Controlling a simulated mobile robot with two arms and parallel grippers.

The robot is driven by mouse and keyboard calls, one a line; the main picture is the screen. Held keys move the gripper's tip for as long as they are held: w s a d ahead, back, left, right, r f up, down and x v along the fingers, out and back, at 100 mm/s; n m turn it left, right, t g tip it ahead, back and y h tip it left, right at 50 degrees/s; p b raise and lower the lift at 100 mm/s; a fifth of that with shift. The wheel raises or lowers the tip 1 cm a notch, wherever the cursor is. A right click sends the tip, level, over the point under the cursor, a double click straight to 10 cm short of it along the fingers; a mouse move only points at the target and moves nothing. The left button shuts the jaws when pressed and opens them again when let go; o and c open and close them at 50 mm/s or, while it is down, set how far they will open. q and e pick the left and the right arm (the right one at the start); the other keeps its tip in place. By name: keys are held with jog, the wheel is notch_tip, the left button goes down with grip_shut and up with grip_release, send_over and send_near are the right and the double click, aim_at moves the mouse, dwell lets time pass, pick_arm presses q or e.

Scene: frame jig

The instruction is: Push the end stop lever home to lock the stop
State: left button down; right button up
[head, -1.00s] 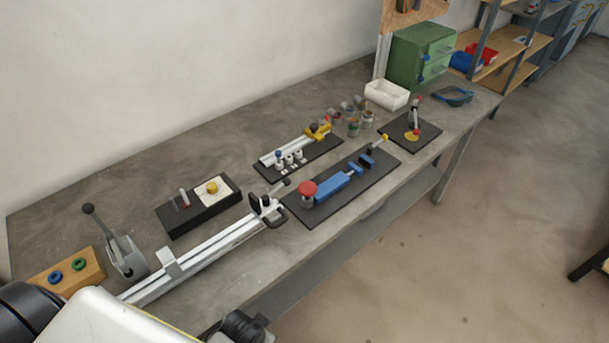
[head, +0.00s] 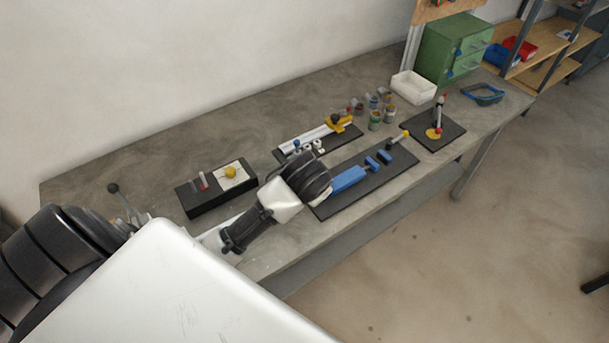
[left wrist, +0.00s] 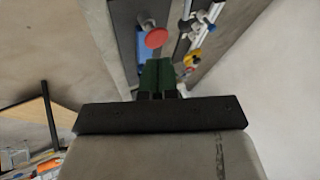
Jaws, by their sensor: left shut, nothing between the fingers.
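The end stop at the far end of the long rail and its lever are hidden behind my left arm in the head view. Only a short pale piece of the rail (head: 222,228) shows beside the arm. In the left wrist view my left gripper (left wrist: 158,66) is shut and empty, its dark green fingers together. The fingers point toward the black plate with the red knob (left wrist: 156,38) and blue body (left wrist: 142,62). I cannot make out the stop lever there, nor whether the fingers touch anything. My right gripper is in neither view.
A black box with a yellow button (head: 230,172) stands behind the arm. The blue clamp fixture (head: 348,179) and the yellow toggle clamp fixture (head: 338,123) lie close beyond it. A black ball-topped lever (head: 113,188) stands at the left.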

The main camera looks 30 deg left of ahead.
pick_arm(q)
jog(key=shift+s, duration=0.1)
jog(key=w+a+f+p, duration=0.2)
jog(key=w+a+f, duration=0.4)
jog(key=f, duration=0.3)
jog(key=shift+a, duration=0.35)
jog(key=shift+w, duration=0.1)
jog(key=shift+w+f, duration=0.1)
